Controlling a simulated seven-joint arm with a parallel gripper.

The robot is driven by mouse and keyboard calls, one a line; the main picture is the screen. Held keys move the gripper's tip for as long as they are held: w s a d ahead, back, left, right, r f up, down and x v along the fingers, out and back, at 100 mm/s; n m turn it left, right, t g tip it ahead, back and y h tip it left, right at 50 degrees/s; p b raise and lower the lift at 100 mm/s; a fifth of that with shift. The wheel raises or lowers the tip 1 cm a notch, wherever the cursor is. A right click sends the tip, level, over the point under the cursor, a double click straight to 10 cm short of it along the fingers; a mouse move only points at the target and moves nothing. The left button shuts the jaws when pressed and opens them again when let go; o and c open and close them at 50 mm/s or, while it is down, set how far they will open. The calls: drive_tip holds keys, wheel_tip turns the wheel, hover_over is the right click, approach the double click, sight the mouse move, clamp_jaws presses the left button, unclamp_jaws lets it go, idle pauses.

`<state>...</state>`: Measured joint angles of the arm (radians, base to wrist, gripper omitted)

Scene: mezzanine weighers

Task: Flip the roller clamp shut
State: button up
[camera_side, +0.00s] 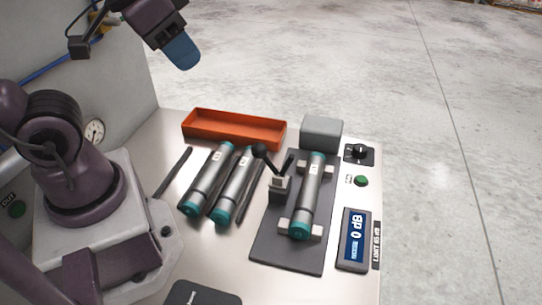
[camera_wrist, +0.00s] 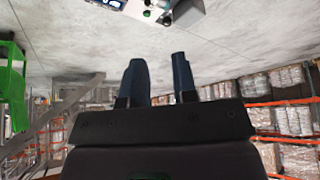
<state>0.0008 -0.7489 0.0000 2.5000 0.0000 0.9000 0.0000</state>
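The silver roller (camera_side: 311,190) with teal ends lies across two pale supports. My gripper (camera_side: 182,54) is high at the upper left, well away from the clamp. In the wrist view my gripper (camera_wrist: 159,75) has its two blue fingers apart with nothing between them.
Two more rollers (camera_side: 207,180) (camera_side: 234,187) lie between dark rails to the left. An orange tray (camera_side: 235,140) and a grey box (camera_side: 322,125) stand behind. A black knob (camera_side: 360,149), green button (camera_side: 361,181) and display (camera_side: 354,238) line the right edge.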

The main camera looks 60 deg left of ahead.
drive_tip(key=shift+w+f, duration=0.1)
drive_tip(key=shift+f, duration=0.2)
drive_tip(key=c, duration=0.4)
drive_tip(key=w+f+n+g, duration=0.1)
drive_tip(key=w+f, duration=0.2)
drive_tip(key=w+f+n+g+h, duration=0.1)
drive_tip(key=w+f+n+g, duration=0.1)
drive_tip(key=w+f, duration=0.1)
drive_tip(key=w+f+n+g, duration=0.1)
drive_tip(key=w+f, duration=0.1)
drive_tip(key=f, duration=0.2)
drive_tip(key=shift+w+d+f+n+g+h, duration=0.3)
drive_tip(key=shift+w+d, duration=0.1)
clamp_jaws()
drive_tip(key=w+n, duration=0.1)
drive_tip(key=w+f+n, duration=0.1)
drive_tip(key=w+n, duration=0.1)
drive_tip(key=w+f+n, duration=0.1)
drive_tip(key=shift+w+a+f+t, duration=0.25)
drive_tip(key=shift+w+a+t, duration=0.05)
drive_tip(key=shift+w+t, duration=0.1)
